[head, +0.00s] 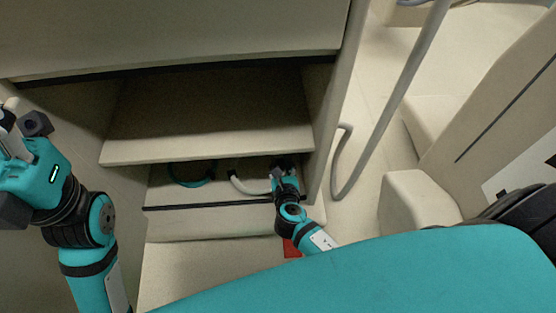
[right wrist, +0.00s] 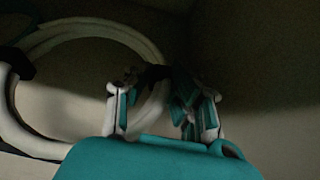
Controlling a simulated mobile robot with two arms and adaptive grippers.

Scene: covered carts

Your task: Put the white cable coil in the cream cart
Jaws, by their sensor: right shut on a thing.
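The white cable coil (head: 249,184) lies in a low bay of a cream open-fronted cart (head: 220,150), at the bay's right side. In the right wrist view the coil (right wrist: 92,27) is a thick white ring with dark bands, at the left. My right gripper (head: 283,170) reaches into the bay at the coil's right end. In the right wrist view its fingers (right wrist: 163,108) stand on both sides of a dark banded part and are shut on the coil. My left gripper (head: 12,125) is at the far left, apart from the cart's bay; its fingertips are partly cut off.
A teal coil (head: 190,174) lies left of the white one in the same bay. A shelf board (head: 210,150) hangs just above. A grey bent tube (head: 395,95) stands to the right, with another cream body (head: 470,150) beyond. A red patch (head: 291,248) shows below.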

